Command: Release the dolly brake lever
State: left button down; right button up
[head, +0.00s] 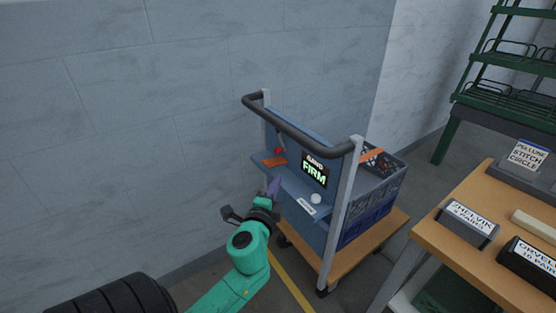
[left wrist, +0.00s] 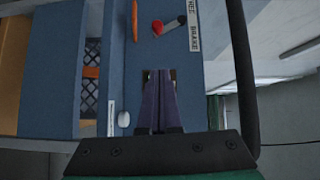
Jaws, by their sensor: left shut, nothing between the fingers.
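The dolly (head: 330,235) stands by the wall, with a blue panel under its dark push bar. The brake lever has a red knob (head: 279,151) at the panel's upper left; in the left wrist view its red end (left wrist: 157,27) and dark arm (left wrist: 175,22) lie beside a label (left wrist: 193,25) reading partly "BRAKE". My left gripper (head: 273,183) is in front of the panel, below the lever. Its purple fingers (left wrist: 160,88) are shut and empty, apart from the red knob, over a dark patch they partly hide. My right gripper is not in view.
The panel carries a screen (head: 315,171) reading "FIRM", an orange item (head: 274,162) and a white knob (head: 316,198). The push bar (head: 300,130) arches over the panel. A crate (head: 372,205) sits on the dolly. A wooden table (head: 440,245) stands at right.

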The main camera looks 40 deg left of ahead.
pick_arm(q)
jog(key=x, duration=0.8)
jog(key=shift+w+a, duration=0.1)
jog(key=shift+w, duration=0.15)
jog(key=w+a, duration=0.2)
jog(key=a, duration=0.1)
jog(key=shift+a+f, duration=0.15)
jog(key=shift+a, duration=0.1)
jog(key=shift+w+a, duration=0.15)
jog(key=shift+a, duration=0.2)
